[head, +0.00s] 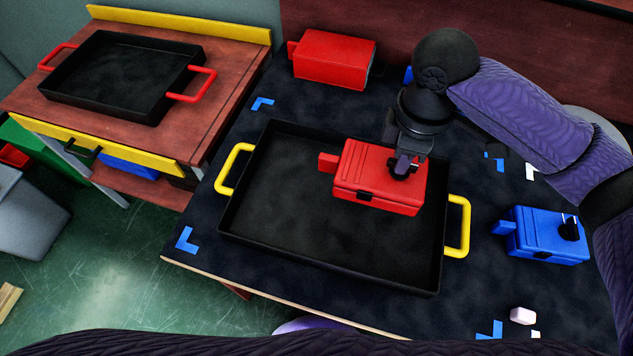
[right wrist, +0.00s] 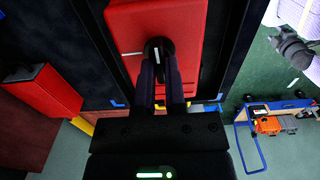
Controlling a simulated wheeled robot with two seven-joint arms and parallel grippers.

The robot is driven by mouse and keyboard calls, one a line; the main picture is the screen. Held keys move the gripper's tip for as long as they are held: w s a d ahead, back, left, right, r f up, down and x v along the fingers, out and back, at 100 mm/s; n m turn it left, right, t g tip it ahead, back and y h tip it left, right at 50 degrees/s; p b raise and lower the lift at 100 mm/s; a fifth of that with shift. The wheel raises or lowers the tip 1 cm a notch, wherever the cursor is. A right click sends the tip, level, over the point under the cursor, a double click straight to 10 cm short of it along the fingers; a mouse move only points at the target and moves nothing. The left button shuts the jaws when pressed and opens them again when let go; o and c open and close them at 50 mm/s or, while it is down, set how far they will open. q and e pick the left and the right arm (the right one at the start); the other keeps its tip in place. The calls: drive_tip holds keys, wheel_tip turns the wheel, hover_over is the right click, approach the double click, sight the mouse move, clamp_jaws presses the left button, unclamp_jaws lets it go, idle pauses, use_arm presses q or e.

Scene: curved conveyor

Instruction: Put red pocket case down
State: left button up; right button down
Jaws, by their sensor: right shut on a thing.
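The red pocket case (head: 378,180) is at the right part of the black tray with yellow handles (head: 264,238), inside its rim in the head view. I cannot tell whether it touches the tray floor. My right gripper (head: 404,168) is above the case, shut on the black knob on its top. In the right wrist view the red case (right wrist: 155,20) fills the top middle, and the right gripper's fingers (right wrist: 160,75) close around the dark knob. My left gripper is not in view.
Another red case (head: 333,58) stands at the back of the dark table. A blue case (head: 546,236) lies right of the tray. A black tray with red handles (head: 122,76) sits on the wooden bench at left. A small pale block (head: 523,315) lies near the front right. The tray's left half is empty.

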drive_tip(key=shift+f, duration=0.2)
wheel_tip(320, 180, down, 4)
drive_tip(key=shift+s+d+r+b, duration=0.1)
drive_tip(key=shift+d+b, duration=0.05)
drive_tip(key=shift+b, duration=0.95)
wheel_tip(320, 180, down, 6)
drive_tip(key=b, duration=0.3)
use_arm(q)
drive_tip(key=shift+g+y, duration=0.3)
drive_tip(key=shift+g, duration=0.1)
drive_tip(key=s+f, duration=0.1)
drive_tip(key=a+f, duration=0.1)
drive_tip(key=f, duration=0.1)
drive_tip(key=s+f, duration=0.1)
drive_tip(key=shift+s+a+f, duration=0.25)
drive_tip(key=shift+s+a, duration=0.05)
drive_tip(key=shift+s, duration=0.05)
use_arm(e)
drive_tip(key=c, duration=0.7)
unclamp_jaws()
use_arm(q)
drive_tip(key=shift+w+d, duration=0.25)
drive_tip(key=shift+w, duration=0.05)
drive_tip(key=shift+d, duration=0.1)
